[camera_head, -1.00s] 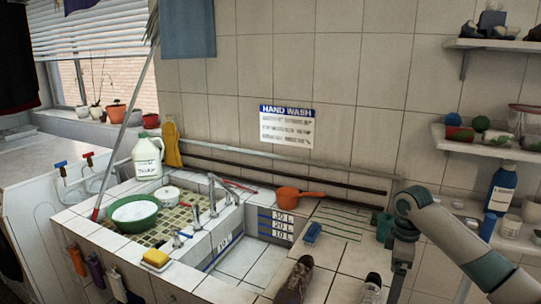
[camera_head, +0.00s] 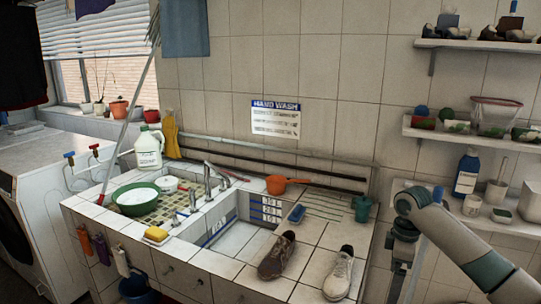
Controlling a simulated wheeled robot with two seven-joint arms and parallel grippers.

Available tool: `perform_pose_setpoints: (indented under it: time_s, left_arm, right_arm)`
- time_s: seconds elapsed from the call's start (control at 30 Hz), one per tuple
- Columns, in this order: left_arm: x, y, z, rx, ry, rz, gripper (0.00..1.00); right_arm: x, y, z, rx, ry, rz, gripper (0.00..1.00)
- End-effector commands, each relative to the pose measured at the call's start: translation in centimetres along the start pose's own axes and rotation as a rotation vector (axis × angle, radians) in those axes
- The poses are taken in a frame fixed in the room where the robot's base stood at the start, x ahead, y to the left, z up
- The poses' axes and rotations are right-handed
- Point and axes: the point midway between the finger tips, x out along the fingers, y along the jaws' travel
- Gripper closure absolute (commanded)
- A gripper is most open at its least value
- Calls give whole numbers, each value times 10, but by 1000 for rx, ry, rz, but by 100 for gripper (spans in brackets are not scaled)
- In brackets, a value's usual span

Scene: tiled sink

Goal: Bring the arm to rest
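My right arm comes in from the lower right, bends at a grey joint and points down. My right gripper (camera_head: 399,284) hangs at the bottom edge, partly cut off, and I cannot tell whether it is open or shut. It is to the right of the tiled sink counter and of the white shoe (camera_head: 339,274). No held object shows there. My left arm and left gripper are not in view.
A brown shoe (camera_head: 277,256) stands on the counter near the basin. A blue brush (camera_head: 297,213), orange pan (camera_head: 275,185) and teal cup (camera_head: 362,208) sit behind. A green bowl (camera_head: 136,210) is left. Wall shelves (camera_head: 470,140) hang above my arm.

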Motion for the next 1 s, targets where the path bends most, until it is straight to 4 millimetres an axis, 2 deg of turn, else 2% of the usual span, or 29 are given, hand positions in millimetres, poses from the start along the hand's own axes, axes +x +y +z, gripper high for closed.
perform_pose_setpoints:
  time_s: [0.37, 0.57, 0.67, 0.77, 0.87, 1.0]
  left_arm:
    - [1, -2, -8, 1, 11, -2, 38]
    - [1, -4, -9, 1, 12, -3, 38]
    - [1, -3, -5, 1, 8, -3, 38]
    - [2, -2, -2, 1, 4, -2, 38]
    - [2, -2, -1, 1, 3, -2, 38]
    - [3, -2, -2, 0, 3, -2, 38]
  right_arm:
    - [50, 4, -12, 78, 43, 6, 0]
    - [95, 6, -19, 148, 77, 14, 0]
    - [126, 5, -22, 195, 97, 19, 0]
    - [167, 2, -24, 255, 117, 25, 0]
    - [219, -6, -23, 331, 139, 35, 0]
    - [297, -26, -16, 441, 160, 51, 0]
